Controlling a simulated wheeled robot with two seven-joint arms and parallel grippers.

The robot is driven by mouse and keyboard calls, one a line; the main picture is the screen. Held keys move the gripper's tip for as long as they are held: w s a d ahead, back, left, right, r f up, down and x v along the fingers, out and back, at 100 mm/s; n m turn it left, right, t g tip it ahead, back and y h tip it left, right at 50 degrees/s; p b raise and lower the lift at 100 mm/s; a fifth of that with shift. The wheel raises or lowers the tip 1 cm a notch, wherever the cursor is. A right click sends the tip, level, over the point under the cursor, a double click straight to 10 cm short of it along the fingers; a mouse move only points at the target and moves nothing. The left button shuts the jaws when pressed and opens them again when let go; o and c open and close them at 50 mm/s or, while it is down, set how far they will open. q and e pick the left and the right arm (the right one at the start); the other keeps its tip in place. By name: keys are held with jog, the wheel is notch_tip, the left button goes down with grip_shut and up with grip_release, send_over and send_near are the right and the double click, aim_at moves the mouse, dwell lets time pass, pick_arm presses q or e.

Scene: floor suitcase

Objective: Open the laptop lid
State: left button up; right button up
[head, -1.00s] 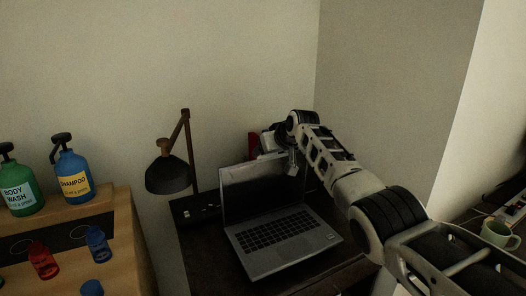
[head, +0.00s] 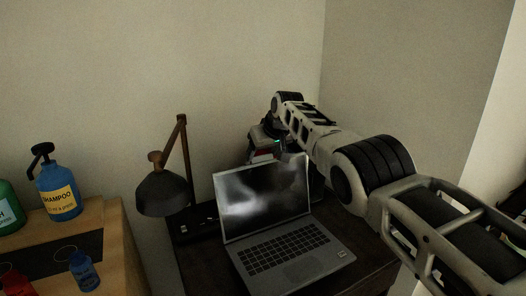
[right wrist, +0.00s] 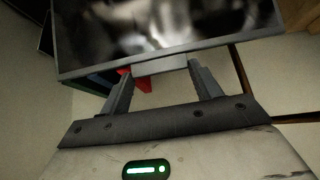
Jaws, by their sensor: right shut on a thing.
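The grey laptop (head: 300,262) stands on a dark desk with its keyboard facing up. Its lid (head: 262,196) is raised, with the dark screen showing a blurred pale reflection. My right gripper (head: 264,152) is behind the lid's top edge, its fingertips largely hidden in the head view. In the right wrist view, the lid (right wrist: 165,30) crosses the top, and my right gripper's two fingers (right wrist: 162,72) reach its lower-pictured edge, shut on it with a grey piece of it between them. My left gripper is not in view.
A desk lamp (head: 163,195) stands left of the laptop. A wooden shelf at the left holds a blue shampoo bottle (head: 58,187) and a green bottle (head: 8,208). Walls close in behind the desk (head: 352,272). A red thing (right wrist: 146,84) shows beyond my right fingers.

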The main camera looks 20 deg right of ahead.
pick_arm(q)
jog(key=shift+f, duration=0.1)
pick_arm(e)
jog(key=shift+w+d+r, duration=0.1)
jog(key=shift+w+r, duration=0.1)
jog(key=shift+r, duration=0.2)
jog(key=o, duration=1.4)
jog(key=shift+s+f, duration=0.1)
jog(key=shift+f, duration=0.1)
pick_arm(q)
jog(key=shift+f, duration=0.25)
pick_arm(e)
jog(key=shift+s+r+b, duration=0.15)
jog(key=shift+r+b, duration=0.1)
jog(key=shift+b, duration=0.4)
pick_arm(q)
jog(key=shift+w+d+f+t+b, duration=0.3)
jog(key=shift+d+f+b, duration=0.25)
jog(key=shift+b, duration=1.15)
pick_arm(e)
jog(key=v, duration=1.5)
jog(key=shift+s, duration=0.25)
